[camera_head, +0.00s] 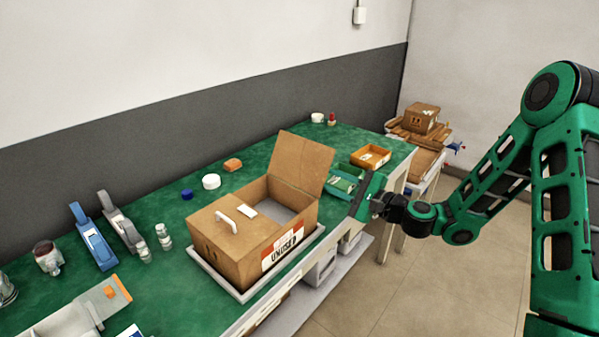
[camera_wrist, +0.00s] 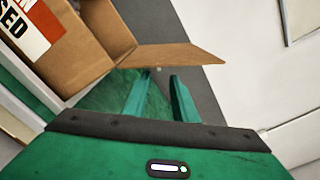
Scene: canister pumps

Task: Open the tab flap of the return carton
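The return carton (camera_head: 224,257), a brown box with a red and white label reading "UNUSED", stands on the green bench. Its right-hand flap (camera_head: 303,160) stands raised, tilted slightly outward. The left-hand flap (camera_head: 217,214) lies flat over the left part of the opening, with a white handle-like strip (camera_head: 228,219) on it and a small white piece at its edge. The right part of the opening is uncovered. My gripper (camera_wrist: 160,92) is open and empty, beside the carton's right end. In the wrist view the raised flap (camera_wrist: 178,55) shows just beyond the fingertips; contact cannot be told.
The carton sits in a shallow white tray (camera_head: 242,296). An orange bin (camera_head: 370,157) and a green bin are to its right, near my gripper. A white lid (camera_head: 211,181), blue cap, clamps and small bottles stand left and behind. Another carton (camera_head: 420,117) sits at the far right.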

